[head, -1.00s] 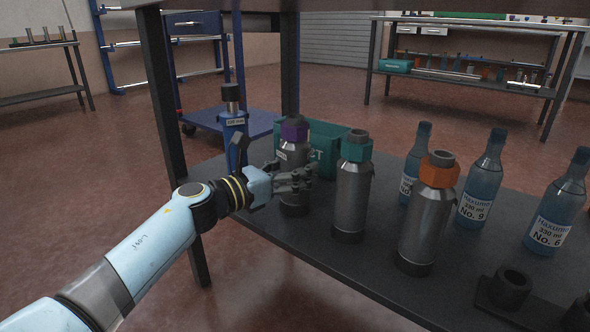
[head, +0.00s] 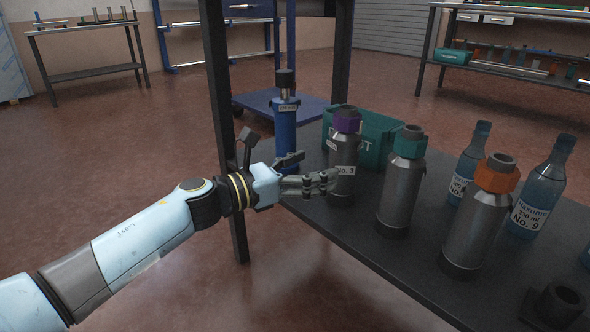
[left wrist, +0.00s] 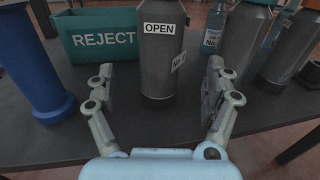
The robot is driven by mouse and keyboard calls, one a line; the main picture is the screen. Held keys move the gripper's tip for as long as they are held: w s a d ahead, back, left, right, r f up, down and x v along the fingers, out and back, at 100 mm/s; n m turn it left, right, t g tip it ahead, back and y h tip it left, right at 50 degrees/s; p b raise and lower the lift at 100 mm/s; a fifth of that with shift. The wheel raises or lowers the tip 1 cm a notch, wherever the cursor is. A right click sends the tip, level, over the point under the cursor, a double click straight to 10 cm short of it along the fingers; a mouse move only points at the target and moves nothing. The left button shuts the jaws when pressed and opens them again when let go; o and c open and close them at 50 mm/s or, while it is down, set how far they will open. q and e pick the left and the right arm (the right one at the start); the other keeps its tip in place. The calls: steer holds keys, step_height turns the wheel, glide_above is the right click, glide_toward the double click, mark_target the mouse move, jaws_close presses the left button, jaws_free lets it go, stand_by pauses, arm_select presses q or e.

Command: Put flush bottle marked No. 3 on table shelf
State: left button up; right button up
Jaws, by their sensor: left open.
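The flush bottle marked No. 3 (head: 343,160) is a grey metal bottle with a purple collar. It stands upright on the dark table shelf (head: 330,222), near its left end. My left gripper (head: 322,183) is at the bottle's left side in the head view, fingers pointing at its lower body. In the left wrist view the bottle (left wrist: 158,75) stands ahead between the spread fingers (left wrist: 160,90), with gaps on both sides. Its OPEN label and part of the number label show there; its top is cut off. My right gripper is out of view.
A blue cylinder (head: 285,125) stands left of the bottle, and a green REJECT bin (head: 375,140) behind it. Bottles with teal (head: 400,190) and orange (head: 475,230) collars stand to the right, with blue bottles (head: 537,195) beyond. A table leg (head: 218,90) rises behind my arm.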

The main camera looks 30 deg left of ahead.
arm_select(q)
steer(key=s+f+m+g+y, duration=0.2)
steer(key=s+f+m+y, duration=0.1)
steer(key=s+m, duration=0.7)
steer(key=s+a+f+m+g+y, duration=0.1)
steer(key=s+f+m, duration=0.4)
steer(key=s+m, duration=0.5)
steer(key=s+a+f+m+g+y, duration=0.1)
steer(key=s+f+m+g+y, duration=0.3)
steer(key=s+m, duration=0.6)
steer(key=s+y, duration=0.1)
steer(key=s, duration=0.2)
steer(key=shift+s+f+m, duration=0.2)
steer(key=shift+f+m, duration=0.1)
steer(key=shift+m, duration=0.1)
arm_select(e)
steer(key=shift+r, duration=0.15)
arm_select(q)
steer(key=shift+a+f+p, duration=0.1)
steer(key=shift+p, duration=0.35)
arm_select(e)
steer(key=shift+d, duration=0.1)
